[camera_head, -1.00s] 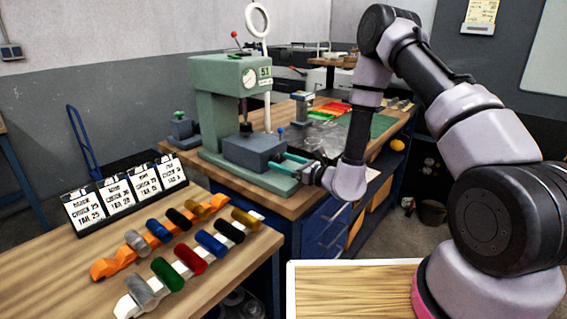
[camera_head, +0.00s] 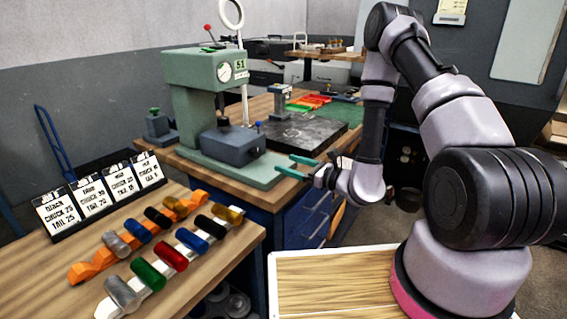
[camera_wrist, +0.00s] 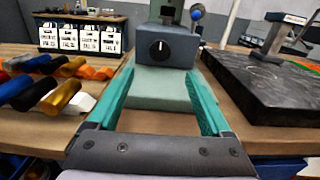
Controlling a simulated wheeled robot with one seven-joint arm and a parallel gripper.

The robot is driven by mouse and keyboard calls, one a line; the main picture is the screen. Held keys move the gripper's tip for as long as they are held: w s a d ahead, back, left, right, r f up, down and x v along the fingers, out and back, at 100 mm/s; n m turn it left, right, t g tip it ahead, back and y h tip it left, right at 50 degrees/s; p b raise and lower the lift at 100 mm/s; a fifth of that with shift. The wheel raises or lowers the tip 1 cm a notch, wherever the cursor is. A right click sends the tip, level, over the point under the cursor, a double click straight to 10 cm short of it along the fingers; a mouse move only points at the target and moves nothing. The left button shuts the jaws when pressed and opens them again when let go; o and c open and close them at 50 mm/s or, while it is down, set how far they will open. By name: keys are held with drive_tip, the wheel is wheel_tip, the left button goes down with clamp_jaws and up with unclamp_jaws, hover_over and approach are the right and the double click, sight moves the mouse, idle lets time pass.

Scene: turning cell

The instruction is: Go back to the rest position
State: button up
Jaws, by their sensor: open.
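My gripper (camera_head: 298,167) has teal fingers and is open and empty. In the head view it is just in front of the green press (camera_head: 205,85), apart from the grey block (camera_head: 235,146) on the press base. In the wrist view the two teal fingers (camera_wrist: 160,92) are spread wide, with the grey block (camera_wrist: 168,48) and its dark knob beyond them. Nothing is between the fingers. My arm is bent, reaching out over the front edge of the workbench.
A wooden table (camera_head: 225,262) at left holds an orange rack (camera_head: 85,270), a white rack (camera_head: 112,305) with coloured cylinders, and label cards (camera_head: 100,195). A dark plate (camera_head: 300,132) lies right of the press. Blue drawers (camera_head: 305,215) are under the bench.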

drive_tip(key=s+a+r+n+g, duration=0.1)
drive_tip(key=s+r+n+g, duration=0.65)
drive_tip(key=r, duration=0.25)
drive_tip(key=s+a+r+n+g, duration=0.1)
drive_tip(key=s+r+n+g, duration=0.5)
drive_tip(key=r+n, duration=0.3)
drive_tip(key=s+d+r+n+t+h, duration=0.2)
drive_tip(key=d+r+t+h, duration=0.3)
drive_tip(key=d, duration=0.4)
drive_tip(key=s+d+r+n+t+h, duration=0.2)
drive_tip(key=s+d+r+t+h, duration=0.2)
drive_tip(key=d+r+h, duration=0.3)
drive_tip(key=d+r, duration=0.2)
drive_tip(key=d, duration=0.1)
drive_tip(key=shift+d+r+n+t, duration=0.15)
drive_tip(key=shift+d+n+t, duration=0.05)
drive_tip(key=shift+n+t, duration=0.15)
